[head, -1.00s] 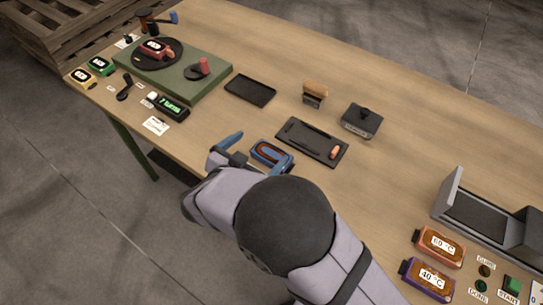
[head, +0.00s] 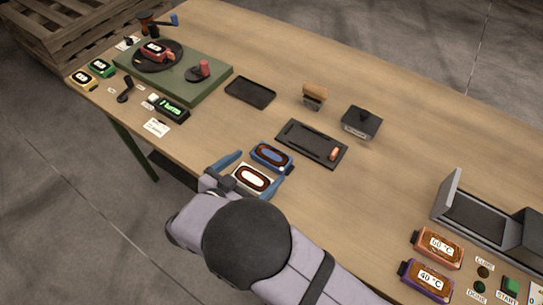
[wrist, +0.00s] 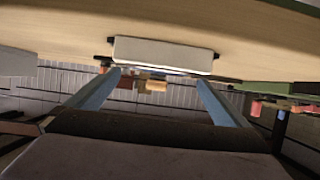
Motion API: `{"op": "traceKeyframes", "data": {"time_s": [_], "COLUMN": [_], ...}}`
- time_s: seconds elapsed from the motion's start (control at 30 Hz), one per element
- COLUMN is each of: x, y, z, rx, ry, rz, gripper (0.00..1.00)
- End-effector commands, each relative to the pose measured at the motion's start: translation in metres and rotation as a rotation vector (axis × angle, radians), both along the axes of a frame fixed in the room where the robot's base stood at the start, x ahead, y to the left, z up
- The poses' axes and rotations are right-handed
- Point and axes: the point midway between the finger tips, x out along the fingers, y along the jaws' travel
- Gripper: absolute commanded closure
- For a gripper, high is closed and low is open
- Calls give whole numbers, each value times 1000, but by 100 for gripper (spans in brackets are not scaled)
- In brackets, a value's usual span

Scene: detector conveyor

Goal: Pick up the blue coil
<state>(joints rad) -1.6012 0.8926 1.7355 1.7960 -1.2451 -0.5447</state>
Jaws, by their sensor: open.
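The blue coil (head: 271,156) lies flat on the table near its front edge, just beyond a white coil (head: 253,179). My gripper (head: 261,163) is open and empty, its blue fingers on either side of the white coil in the head view. The fingertips reach toward the ends of the blue coil; I cannot tell their height above the table. In the wrist view my gripper (wrist: 159,78) is open, with a white block-like thing, apparently the white coil (wrist: 163,53), ahead of the fingers. The blue coil cannot be made out there.
A black tray (head: 292,143) lies just beyond the blue coil, with a stamp-like block (head: 361,122) behind it. Orange (head: 438,247) and purple (head: 427,280) coils lie at right. A green platform (head: 190,92) stands at left. The table's middle right is clear.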

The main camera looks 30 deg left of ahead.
Motion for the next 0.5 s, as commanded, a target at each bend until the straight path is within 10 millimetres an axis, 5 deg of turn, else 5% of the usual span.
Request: {"op": "traceKeyframes", "data": {"time_s": [0.5], "x": [46], "y": [-2], "z": [-16], "rx": [1], "ry": [1], "rz": [-1], "gripper": [0]}}
